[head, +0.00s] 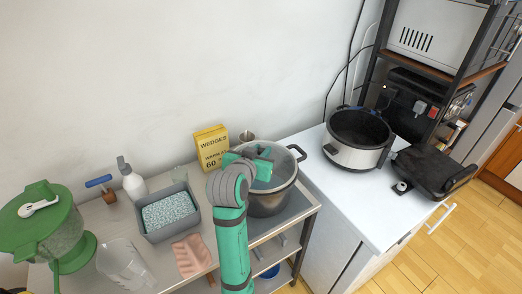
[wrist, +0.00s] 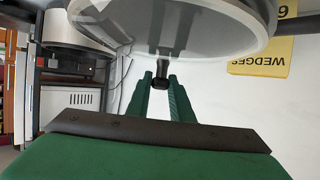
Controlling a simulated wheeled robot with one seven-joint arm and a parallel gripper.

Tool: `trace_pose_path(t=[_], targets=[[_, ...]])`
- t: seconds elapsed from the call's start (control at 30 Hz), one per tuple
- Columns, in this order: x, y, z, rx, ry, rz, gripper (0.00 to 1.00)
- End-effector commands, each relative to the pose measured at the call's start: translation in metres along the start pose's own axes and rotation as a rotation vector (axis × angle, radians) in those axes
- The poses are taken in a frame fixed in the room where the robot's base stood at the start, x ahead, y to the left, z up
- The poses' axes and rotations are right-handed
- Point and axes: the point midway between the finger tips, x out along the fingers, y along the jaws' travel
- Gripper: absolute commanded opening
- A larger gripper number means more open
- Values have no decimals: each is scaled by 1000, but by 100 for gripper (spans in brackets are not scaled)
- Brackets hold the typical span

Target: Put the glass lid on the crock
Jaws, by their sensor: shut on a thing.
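The glass lid (wrist: 190,42) is a clear disc with a pale rim, at the top of the wrist view. My gripper (wrist: 162,86) is shut on its small dark knob. In the head view my gripper (head: 262,168) is over the grey pot (head: 270,205) with two dark handles, and my arm hides part of the lid and pot. The lid is at the pot's mouth; I cannot tell whether it touches the rim. The crock (head: 358,140), a silver cooker with a dark open inside, stands on the white counter, right of my gripper.
A yellow wedges box (head: 211,147) stands behind the pot. A grey bin (head: 169,212), spray bottle (head: 132,182), clear jug (head: 124,264) and green pitcher (head: 55,240) are left. A black grill (head: 435,172) and shelf rack (head: 468,75) flank the crock. The counter's front (head: 350,205) is clear.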

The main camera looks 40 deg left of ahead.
Motion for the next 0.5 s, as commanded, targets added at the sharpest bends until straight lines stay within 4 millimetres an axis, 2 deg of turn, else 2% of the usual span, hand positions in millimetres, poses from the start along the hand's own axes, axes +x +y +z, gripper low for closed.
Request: trace_pose_path(t=[0.5], targets=[[2,0,6,1,1,0,0]])
